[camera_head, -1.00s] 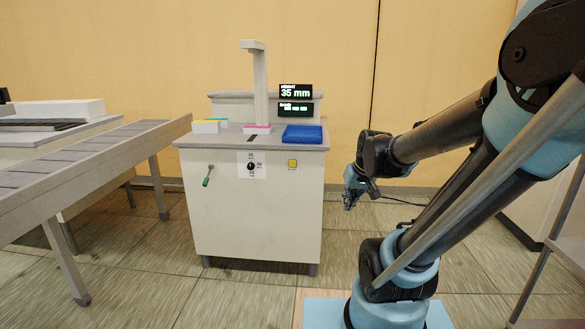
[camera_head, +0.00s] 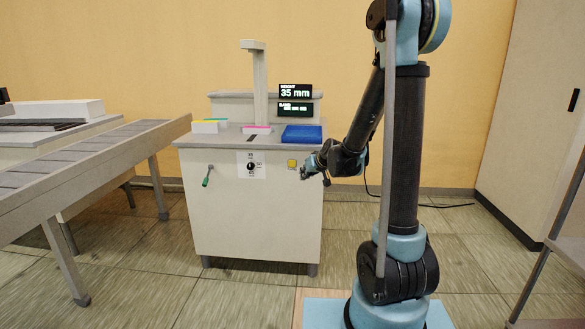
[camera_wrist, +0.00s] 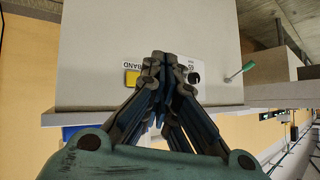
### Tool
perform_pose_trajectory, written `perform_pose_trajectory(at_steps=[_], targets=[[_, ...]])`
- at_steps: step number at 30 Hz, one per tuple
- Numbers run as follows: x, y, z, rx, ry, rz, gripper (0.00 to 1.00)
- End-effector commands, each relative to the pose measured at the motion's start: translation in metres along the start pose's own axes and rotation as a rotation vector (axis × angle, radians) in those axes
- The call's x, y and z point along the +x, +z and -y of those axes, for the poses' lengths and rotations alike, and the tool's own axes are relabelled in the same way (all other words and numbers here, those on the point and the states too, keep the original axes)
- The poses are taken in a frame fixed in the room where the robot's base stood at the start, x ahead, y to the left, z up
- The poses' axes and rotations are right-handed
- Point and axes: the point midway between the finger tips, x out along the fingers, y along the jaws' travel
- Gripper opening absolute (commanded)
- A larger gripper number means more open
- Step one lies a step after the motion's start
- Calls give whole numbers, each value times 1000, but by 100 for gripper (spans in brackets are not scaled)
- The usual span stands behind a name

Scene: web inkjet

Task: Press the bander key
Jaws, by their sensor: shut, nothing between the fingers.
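The bander key is a yellow square button (camera_head: 292,163) on the front of the white cabinet (camera_head: 250,225), right of the black dial (camera_head: 251,166). In the wrist view the yellow key (camera_wrist: 132,78) lies beside the lettering "BAND", just left of my fingertips. My gripper (camera_head: 304,173) is shut and empty, slightly right of and below the key in the head view. In the wrist view my gripper (camera_wrist: 158,56) points toward the panel between the key and the dial (camera_wrist: 194,78). I cannot tell whether the fingertips touch the panel.
A green-handled lever (camera_head: 207,176) sticks out left of the dial. On the cabinet top are a blue tray (camera_head: 302,134), paper stacks (camera_head: 206,126) and a post (camera_head: 260,85). Displays (camera_head: 295,91) read 35 mm. A conveyor (camera_head: 90,160) stands at left.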

Motion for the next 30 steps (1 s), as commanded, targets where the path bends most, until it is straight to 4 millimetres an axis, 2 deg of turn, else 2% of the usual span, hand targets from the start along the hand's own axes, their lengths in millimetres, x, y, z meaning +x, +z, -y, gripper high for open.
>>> perform_pose_trajectory(at_steps=[1,6,12,18,30], targets=[[15,-4,2,-3,-10,-20,0],[56,-14,8,-15,-34,-87,0],[89,-17,14,-20,-53,-143,0],[101,-18,16,-23,-59,-165,0],[102,-19,15,-23,-59,-166,0]])
